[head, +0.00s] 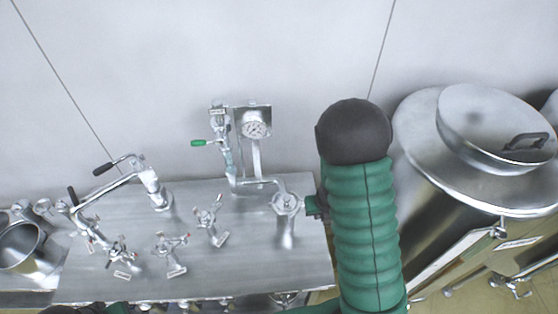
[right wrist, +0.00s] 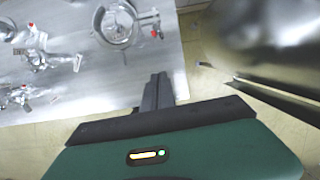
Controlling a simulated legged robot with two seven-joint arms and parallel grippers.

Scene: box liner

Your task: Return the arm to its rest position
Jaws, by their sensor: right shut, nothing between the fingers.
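My right arm (head: 366,230), in a ribbed green sleeve with a dark rounded cap on top, rises from the bottom of the head view, right of the middle. A small dark part of my right gripper (head: 315,207) shows at the left side of that sleeve, close to the right edge of the steel table; most of it is hidden by the arm. In the right wrist view the dark fingers of my right gripper (right wrist: 158,92) are together and hold nothing. They point toward the table's edge and the floor. My left gripper is not in view.
A steel table (head: 190,240) with several valves stands left of the arm. A pressure gauge (head: 255,129) and green-handled valve (head: 205,143) stand at its back. A steel pot (head: 20,245) is far left. A large lidded steel vessel (head: 440,225) stands close on the right.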

